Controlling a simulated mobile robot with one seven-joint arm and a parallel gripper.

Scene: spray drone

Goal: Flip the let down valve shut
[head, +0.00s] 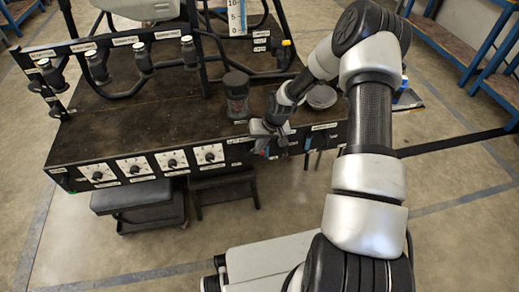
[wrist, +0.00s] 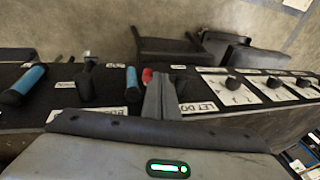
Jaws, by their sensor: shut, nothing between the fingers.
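My gripper (head: 268,136) is shut and empty at the front edge of the dark bench, to the right of the dial panels. In the wrist view its closed fingers (wrist: 161,97) point at the row of valves. A white label reading "LET DO" (wrist: 199,107) lies just right of the fingers, its end cut off or hidden. A dark handle (wrist: 181,82) stands above this label, close to the fingers and partly hidden by them. I cannot tell whether the fingers touch it. A small red part (wrist: 147,75) shows just left of the fingertips.
Left of the fingers in the wrist view are a blue handle (wrist: 131,83), a black handle (wrist: 85,82) and another blue handle (wrist: 22,84). Dial panels (head: 133,166) line the bench front. A dark jar (head: 236,95) stands on the bench close behind my gripper. Black stools (head: 135,197) stand below.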

